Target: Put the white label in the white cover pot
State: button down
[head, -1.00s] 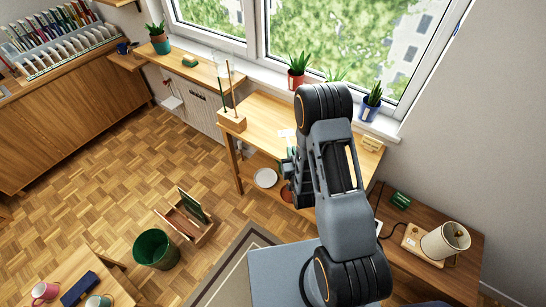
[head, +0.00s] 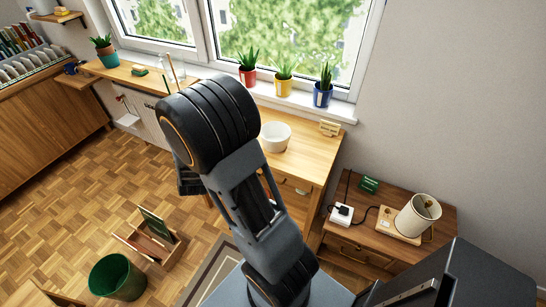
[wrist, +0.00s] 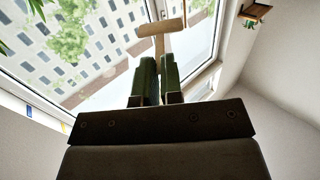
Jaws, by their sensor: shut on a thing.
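The white cover pot (head: 275,136) stands upright on the wooden table below the window. Its rim is open to above, and my arm partly overlaps its left side in the head view. In the wrist view my gripper (wrist: 159,78) is shut on the stem of a T-shaped label (wrist: 160,29), with the crossbar beyond the green fingertips. The label looks tan against the bright window, so I cannot confirm its white colour. In the head view my arm hides the label and most of the gripper, which is left of the pot.
Red (head: 247,75), yellow (head: 283,83) and blue (head: 323,93) plant pots stand on the windowsill behind the table. A small wooden block (head: 330,128) lies right of the cover pot. A lamp (head: 417,215) stands on the lower right cabinet.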

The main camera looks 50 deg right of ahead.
jog(key=s+d+f+m+g+h+b, duration=0.1)
jog(key=s+d+m+g+h+b, duration=0.3)
jog(key=s+b, duration=0.4)
jog(key=s+d+m+g+h+b, duration=0.35)
jog(key=s+d+g+b, duration=0.25)
jog(key=s+b, duration=0.25)
jog(key=shift+m+y, duration=0.25)
jog(key=shift+y, duration=0.1)
jog(key=shift+w+d+f+b, duration=1.05)
jog(key=shift+w+d+f, duration=0.1)
jog(key=shift+d+f, duration=1)
jog(key=shift+w+d+f+b, duration=1.15)
jog(key=shift+d+f, duration=0.75)
jog(key=shift+f, duration=0.35)
jog(key=shift+w+d+f+b, duration=1)
jog(key=shift+w+d+f, duration=0.2)
jog(key=shift+d+f, duration=0.95)
jog(key=shift+a+f, duration=0.1)
jog(key=shift+f+b, duration=0.4)
jog(key=shift+f, duration=0.2)
jog(key=c, duration=1.3)
grip_release()
jog(key=shift+r, duration=0.1)
